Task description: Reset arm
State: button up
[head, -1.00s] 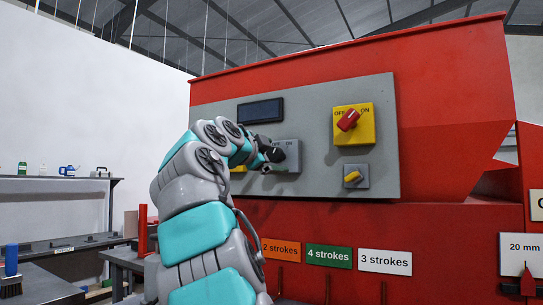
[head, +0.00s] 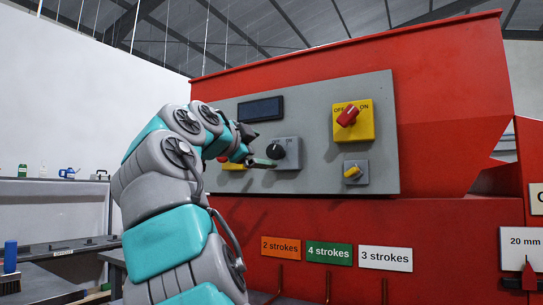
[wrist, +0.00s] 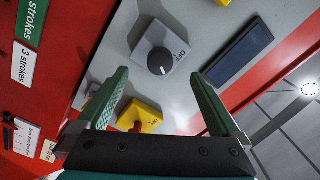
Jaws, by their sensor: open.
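My gripper (wrist: 152,108) is open in the wrist view, its two green fingers apart with nothing between them. A black rotary knob (wrist: 160,61) on a grey plate lies beyond the gap, apart from the fingers. In the head view my gripper (head: 254,149) is beside that black knob (head: 276,152), at the left of the grey control panel (head: 310,160). My arm reaches up from the bottom left and hides part of the panel's left side.
The panel carries a dark display (head: 261,109), a red knob on a yellow plate (head: 353,121) and a small yellow knob (head: 354,173). Stroke labels (head: 329,254) sit below on the red machine (head: 450,110). A workbench (head: 70,247) is at the left.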

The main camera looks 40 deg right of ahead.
jog(key=shift+s+a, duration=0.15)
jog(key=shift+a, duration=0.2)
jog(key=shift+f, duration=0.1)
